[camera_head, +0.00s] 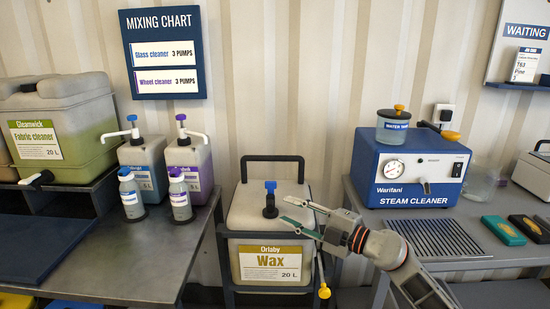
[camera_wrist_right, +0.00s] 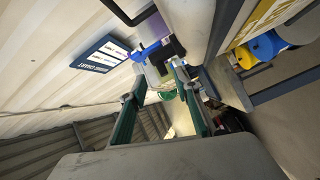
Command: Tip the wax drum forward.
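The wax drum (camera_head: 246,212) is a pale, boxy container with a yellow-topped "Wax" label, upright in a dark metal cradle (camera_head: 228,257) between the two benches. A black handle bar (camera_head: 272,158) arches above its back. A blue-topped black tap or cap (camera_head: 270,197) stands on its top. My right gripper (camera_head: 282,211) comes in from the right, its green-edged fingers spread in front of the drum's upper right side. In the right wrist view the fingers (camera_wrist_right: 158,78) are apart with nothing held between them. I cannot tell whether they touch the drum. My left gripper is not in view.
The left bench (camera_head: 120,250) holds a fabric cleaner can (camera_head: 85,125), pump jugs (camera_head: 190,160) and small bottles (camera_head: 131,195). The right bench holds a blue steam cleaner (camera_head: 420,170) and a ribbed grate (camera_head: 436,238). A yellow-ended piece (camera_head: 324,291) hangs beside the drum.

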